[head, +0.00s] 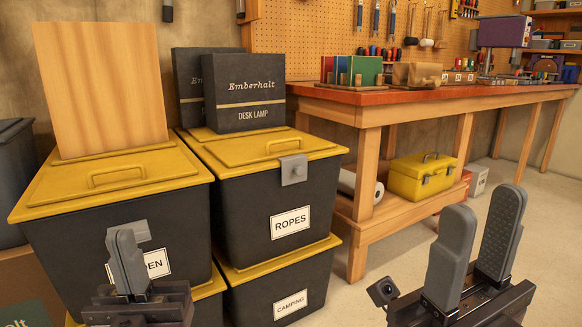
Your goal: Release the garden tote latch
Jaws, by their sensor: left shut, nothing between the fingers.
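The garden tote (60,255) is a dark bin with a yellow lid (60,190), at the left. Its label (160,264) is partly covered, with only "EN" readable. A small grey piece, seemingly its latch (143,231), shows at the front below the lid rim, mostly hidden behind my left gripper. My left gripper (126,245) is shut and empty, pointing up in front of the latch; I cannot tell whether it touches it. My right gripper (478,225) is open and empty, at the lower right, away from the totes.
A wooden board (100,85) stands on the garden tote's lid. The ropes tote (240,215), with a grey latch (293,169) and dark lamp boxes (245,95) on top, stands to the right on the camping tote (265,295). A workbench (430,105) stands behind; floor at right is clear.

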